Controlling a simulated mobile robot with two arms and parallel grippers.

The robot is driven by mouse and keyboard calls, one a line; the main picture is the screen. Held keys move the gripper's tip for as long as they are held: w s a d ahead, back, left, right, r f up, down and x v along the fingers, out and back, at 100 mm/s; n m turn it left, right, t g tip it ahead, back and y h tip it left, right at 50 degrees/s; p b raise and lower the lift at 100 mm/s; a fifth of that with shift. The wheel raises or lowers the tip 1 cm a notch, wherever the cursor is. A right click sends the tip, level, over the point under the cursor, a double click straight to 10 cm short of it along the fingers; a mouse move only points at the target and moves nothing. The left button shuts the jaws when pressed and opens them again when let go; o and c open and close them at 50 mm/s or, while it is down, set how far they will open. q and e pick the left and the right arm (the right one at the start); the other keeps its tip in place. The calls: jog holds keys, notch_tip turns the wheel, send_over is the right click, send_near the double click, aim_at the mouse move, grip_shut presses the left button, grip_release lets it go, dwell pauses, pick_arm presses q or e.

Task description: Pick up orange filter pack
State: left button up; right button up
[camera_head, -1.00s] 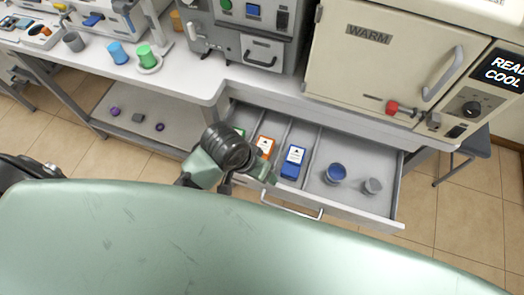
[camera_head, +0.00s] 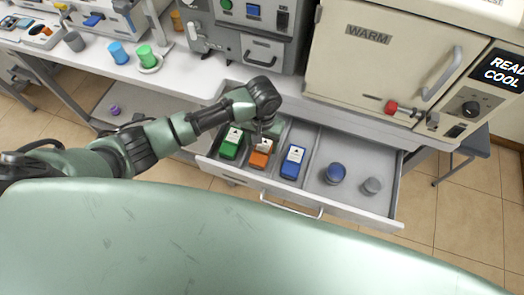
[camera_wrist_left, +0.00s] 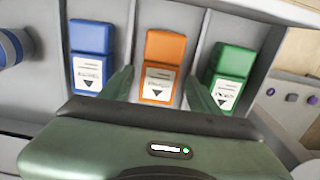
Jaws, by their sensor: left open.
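The orange filter pack (camera_head: 260,155) lies in a compartment of the open drawer, between the green pack and the blue pack. Its white label with a black triangle shows. It also shows in the left wrist view (camera_wrist_left: 163,68), upright in the middle, with a finger on either side. My left gripper (camera_head: 266,134) is over the drawer, just behind and above the orange pack. In the left wrist view the left gripper (camera_wrist_left: 160,92) is open, its fingers apart and nothing held. Whether the fingers touch the pack cannot be told. My right gripper is not in view.
The green pack (camera_head: 231,143) and blue pack (camera_head: 293,161) lie in neighbouring compartments of the drawer (camera_head: 352,205), close to the gripper. The counter and the oven (camera_head: 385,60) are behind.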

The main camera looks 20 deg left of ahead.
aim_at(262, 150)
pick_arm(q)
jog(key=shift+s+f+p, duration=0.1)
jog(key=shift+f+p, duration=0.2)
jog(key=shift+f, duration=2.05)
jog(key=c, duration=1.3)
jog(key=shift+r, duration=0.15)
